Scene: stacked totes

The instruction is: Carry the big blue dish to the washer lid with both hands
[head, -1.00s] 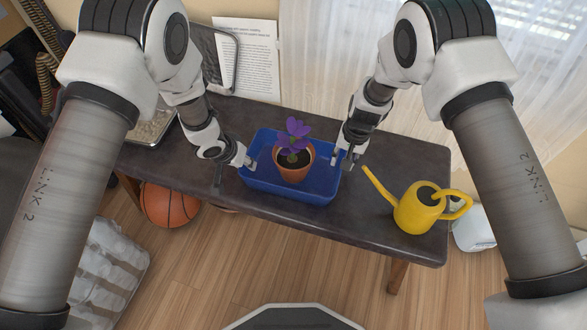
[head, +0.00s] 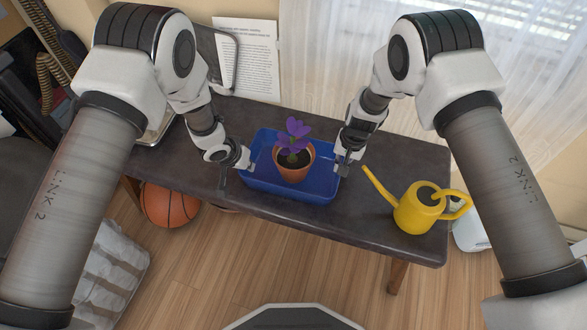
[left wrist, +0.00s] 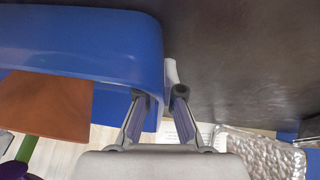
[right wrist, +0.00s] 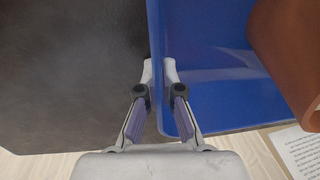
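The big blue dish (head: 290,187) rests on the dark table. A potted plant with purple flowers in a terracotta pot (head: 293,170) stands in it. My left gripper (head: 246,160) is at the dish's left end; in the left wrist view (left wrist: 160,92) its fingers straddle the blue wall and look closed on it, one fingertip hidden by the dish. My right gripper (head: 343,160) is at the right end; in the right wrist view (right wrist: 159,72) its fingertips sit close on both sides of the wall, seemingly pinching it. I cannot make out a washer lid.
A yellow watering can (head: 420,208) stands on the table right of the dish, its spout pointing toward my right gripper. A printed sheet (head: 250,60) is behind the table. A basketball (head: 170,205) lies below at the left. The table front is clear.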

